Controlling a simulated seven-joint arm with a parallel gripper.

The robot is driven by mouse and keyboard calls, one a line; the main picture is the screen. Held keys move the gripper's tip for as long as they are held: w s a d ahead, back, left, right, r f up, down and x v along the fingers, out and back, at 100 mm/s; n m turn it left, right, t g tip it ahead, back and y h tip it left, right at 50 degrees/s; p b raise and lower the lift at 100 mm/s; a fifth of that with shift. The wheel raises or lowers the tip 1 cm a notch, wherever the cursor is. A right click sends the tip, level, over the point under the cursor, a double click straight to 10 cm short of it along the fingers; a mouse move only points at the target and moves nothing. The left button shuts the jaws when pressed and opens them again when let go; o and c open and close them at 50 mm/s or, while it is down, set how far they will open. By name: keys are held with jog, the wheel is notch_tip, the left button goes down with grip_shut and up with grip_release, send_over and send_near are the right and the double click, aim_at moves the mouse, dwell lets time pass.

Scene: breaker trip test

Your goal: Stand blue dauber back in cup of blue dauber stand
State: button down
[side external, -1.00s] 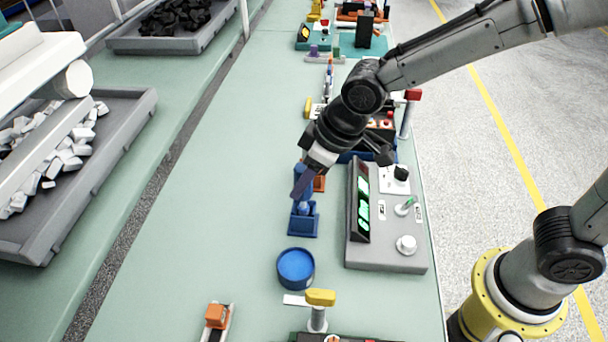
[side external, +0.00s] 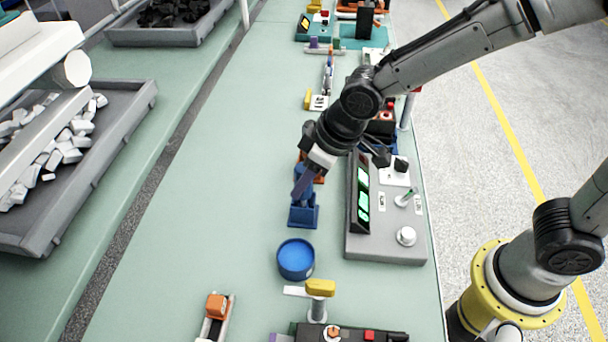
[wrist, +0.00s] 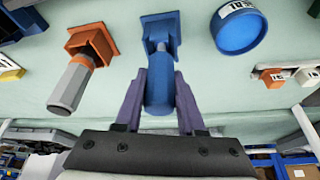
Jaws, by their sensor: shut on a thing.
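The blue dauber (wrist: 159,92) is between the purple fingers of my gripper (wrist: 161,82) in the wrist view. My gripper is shut on it, above the blue dauber stand (wrist: 160,22). The dauber's far end reaches the stand's cup area in that view. I cannot tell how deep it sits, as the cup's inside is hidden. In the side external view, my gripper (side external: 302,184) is directly over the blue stand (side external: 304,221), and the fingers hide most of the dauber.
An orange stand (wrist: 98,38) holding a grey-and-orange dauber (wrist: 71,86) is beside the blue one. A round blue tub (side external: 296,259) is nearer the camera. A grey console (side external: 386,246) with green displays stands to the right.

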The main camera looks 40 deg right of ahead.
jog(key=shift+f, duration=0.6)
jog(key=shift+c, duration=2.1)
grip_release()
jog(key=v, duration=1.4)
jog(key=shift+w+d, duration=0.1)
jog(key=shift+w, duration=0.05)
